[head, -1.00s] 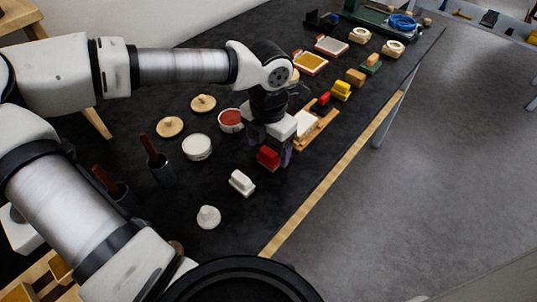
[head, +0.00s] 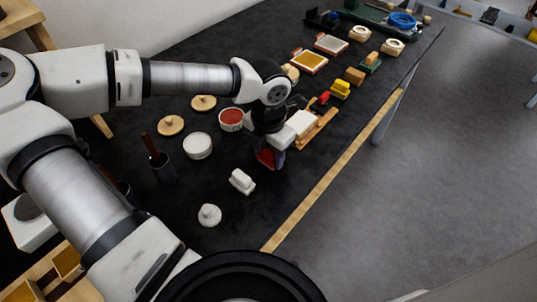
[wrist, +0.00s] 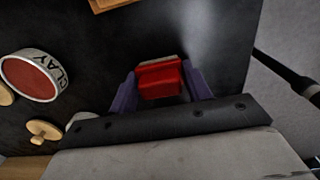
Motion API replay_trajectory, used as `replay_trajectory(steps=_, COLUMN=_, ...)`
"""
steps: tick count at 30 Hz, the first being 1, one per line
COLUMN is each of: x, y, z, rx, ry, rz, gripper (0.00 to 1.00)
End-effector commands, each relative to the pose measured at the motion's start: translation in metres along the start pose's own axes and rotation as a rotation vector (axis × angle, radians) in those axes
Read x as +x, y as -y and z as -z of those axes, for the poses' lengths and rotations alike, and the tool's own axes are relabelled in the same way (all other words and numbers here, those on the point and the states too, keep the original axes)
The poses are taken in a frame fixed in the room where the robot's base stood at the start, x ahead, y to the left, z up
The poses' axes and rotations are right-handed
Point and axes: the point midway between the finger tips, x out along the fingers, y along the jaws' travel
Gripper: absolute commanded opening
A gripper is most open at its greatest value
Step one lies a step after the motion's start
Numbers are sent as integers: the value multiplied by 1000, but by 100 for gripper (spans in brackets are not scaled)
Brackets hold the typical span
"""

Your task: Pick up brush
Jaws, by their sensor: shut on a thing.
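The red brush (head: 266,159), a small block with a raised grip, is on the black table, partly hidden by my gripper in the head view. In the wrist view the red brush (wrist: 160,80) sits between the two purple fingers. My gripper (wrist: 161,88) is shut on it, with one finger on each side. In the head view my gripper (head: 269,155) points down at the table. I cannot tell whether the brush still touches the table.
A white block (head: 242,181) and a white knobbed piece (head: 209,215) stand nearer on the table. A clay tin (head: 231,119), a white pot (head: 198,146) and wooden lids are to the left. A wooden tray (head: 318,130) lies to the right, near the table's edge.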

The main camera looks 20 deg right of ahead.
Motion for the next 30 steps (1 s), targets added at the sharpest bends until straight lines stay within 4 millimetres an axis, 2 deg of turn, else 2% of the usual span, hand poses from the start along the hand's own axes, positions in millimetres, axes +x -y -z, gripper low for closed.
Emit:
replay_trajectory(steps=7, x=-5, y=0, z=0, rx=-1, ry=0, rz=-1, gripper=26)
replay_trajectory(steps=11, x=-18, y=-1, z=0, rx=-2, ry=1, rz=-3, gripper=26)
replay_trajectory(steps=14, x=-34, y=-1, z=0, rx=-2, ry=1, rz=-4, gripper=26)
replay_trajectory(steps=24, x=-119, y=0, z=0, rx=-2, ry=3, rz=-3, gripper=26)
replay_trajectory(steps=30, x=-161, y=-1, z=0, rx=-2, ry=2, rz=-2, gripper=26)
